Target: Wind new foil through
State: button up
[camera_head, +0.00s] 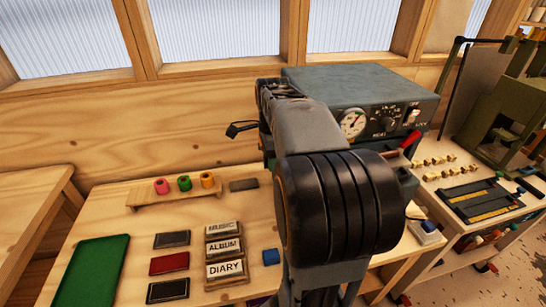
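Three small foil rolls stand on a low wooden rack (150,201): a pink roll (162,186), a green roll (184,183) and an orange roll (207,181). My arm rises through the middle and covers the machine's lower front, so I cannot see any foil path there. My gripper's fingers do not show; the far end of the arm reaches toward the machine's left side.
Dark and red blocks (169,263) and plates marked MUSIC, ALBUM and DIARY (226,269) lie on the table. A right-hand bench holds brass pieces (440,160) and black trays (480,200).

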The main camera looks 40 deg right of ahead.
jog(key=c, duration=0.9)
jog(key=shift+d+t+y+p, duration=0.1)
jog(key=shift+t+y+p, duration=0.2)
jog(key=shift+y+p, duration=0.3)
jog(key=shift+t+y, duration=0.4)
jog(key=shift+y, duration=0.5)
jog(key=o, duration=0.9)
jog(key=p+v, duration=0.1)
jog(key=v, duration=1.2)
jog(key=shift+r, duration=0.4)
